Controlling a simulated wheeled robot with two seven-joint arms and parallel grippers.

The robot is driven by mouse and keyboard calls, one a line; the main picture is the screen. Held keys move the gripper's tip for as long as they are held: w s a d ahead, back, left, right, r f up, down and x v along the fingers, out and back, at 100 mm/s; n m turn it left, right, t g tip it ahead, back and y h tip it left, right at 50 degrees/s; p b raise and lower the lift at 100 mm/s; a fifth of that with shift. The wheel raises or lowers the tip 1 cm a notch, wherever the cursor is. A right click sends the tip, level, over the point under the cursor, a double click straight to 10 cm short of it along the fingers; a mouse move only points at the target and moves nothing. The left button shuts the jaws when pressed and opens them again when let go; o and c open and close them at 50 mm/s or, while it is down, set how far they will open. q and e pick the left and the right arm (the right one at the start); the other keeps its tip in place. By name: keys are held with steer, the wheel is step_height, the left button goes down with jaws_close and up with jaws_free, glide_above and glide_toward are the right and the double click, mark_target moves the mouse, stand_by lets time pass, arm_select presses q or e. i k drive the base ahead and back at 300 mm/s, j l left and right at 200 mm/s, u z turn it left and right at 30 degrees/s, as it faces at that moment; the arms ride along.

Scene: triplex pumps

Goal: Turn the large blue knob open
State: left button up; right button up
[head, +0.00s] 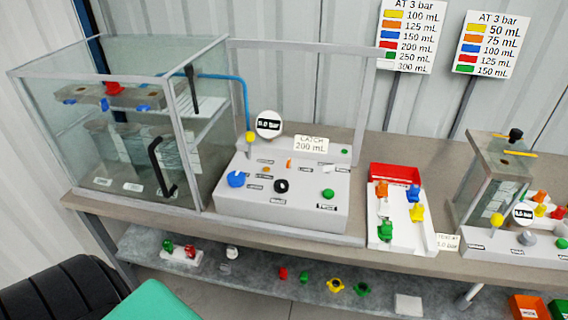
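The large blue knob (236,179) sits at the left of the sloped front of a grey control box (285,210) on the bench. A small dark part shows at its upper right edge; I cannot tell its turn position. On the same box are a black knob (281,186), a green knob (327,194) and small orange parts. A round gauge (268,124) above the box reads about 5.0 bar. A plate (311,143) reads LATCH 200 mL. Neither of my grippers is in view.
A glass cabinet (110,60) with a black handle (160,168) stands left of the box. A red and white tray (394,172) of coloured parts stands to its right. A lower shelf (320,296) holds loose parts. A second smaller station (520,240) is at the far right.

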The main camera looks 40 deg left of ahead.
mark_target(237, 179)
steer(key=u, duration=1.05)
steer(key=i+l+u, duration=0.15)
steer(key=k+j, duration=0.05)
